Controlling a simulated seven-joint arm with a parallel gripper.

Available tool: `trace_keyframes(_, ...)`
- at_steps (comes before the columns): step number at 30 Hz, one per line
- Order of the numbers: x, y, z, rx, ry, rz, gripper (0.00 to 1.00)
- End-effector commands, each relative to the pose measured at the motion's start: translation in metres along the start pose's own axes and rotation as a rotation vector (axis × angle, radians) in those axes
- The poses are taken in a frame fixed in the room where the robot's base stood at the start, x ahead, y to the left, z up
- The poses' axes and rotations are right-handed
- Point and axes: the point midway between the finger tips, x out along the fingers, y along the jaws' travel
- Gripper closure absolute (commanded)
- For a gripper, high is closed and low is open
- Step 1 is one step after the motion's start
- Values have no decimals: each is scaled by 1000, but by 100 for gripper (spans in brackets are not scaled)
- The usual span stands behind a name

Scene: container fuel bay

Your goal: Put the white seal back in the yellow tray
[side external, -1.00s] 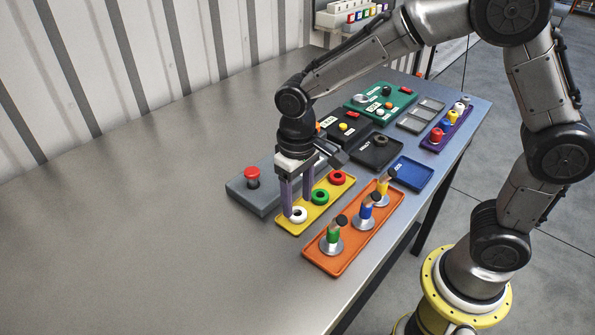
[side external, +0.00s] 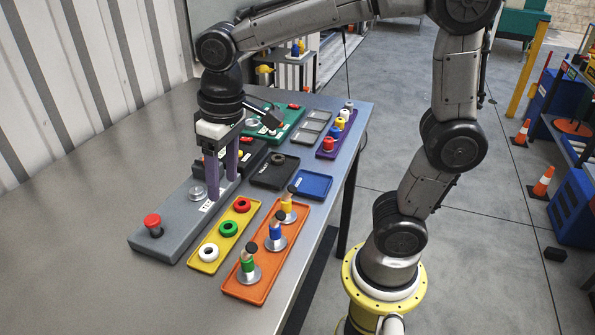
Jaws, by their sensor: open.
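The white seal (side external: 208,253) is a white ring lying flat at the near end of the yellow tray (side external: 226,241). A green seal (side external: 228,228) and a red seal (side external: 242,205) lie in the same tray behind it. My gripper (side external: 222,188) is open and empty, with its purple fingers pointing down. It appears over the grey box, to the upper left of the yellow tray and apart from the white seal. I cannot tell how high its fingertips are above the box.
The grey box (side external: 178,228) has a red button (side external: 153,221) and a silver disc. An orange tray (side external: 256,284) with several upright dark-topped pieces stands right of the yellow tray. A blue tray (side external: 312,184) and a black tray (side external: 276,172) lie behind. The table's left side is clear.

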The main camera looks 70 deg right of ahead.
Motion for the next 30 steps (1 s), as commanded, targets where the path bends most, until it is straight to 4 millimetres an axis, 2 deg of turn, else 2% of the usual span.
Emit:
trace_keyframes(1, -12, 14, 18, 6, 53, -6, 40)
trace_keyframes(4, -25, 35, 52, 5, 150, -9, 40)
trace_keyframes(9, -27, 57, 103, 1, 284, 6, 40)
trace_keyframes(12, -23, 64, 122, -3, 335, 17, 40)
trace_keyframes(18, -18, 68, 134, -7, 370, 28, 40)
trace_keyframes(30, -18, 68, 134, -8, 368, 27, 40)
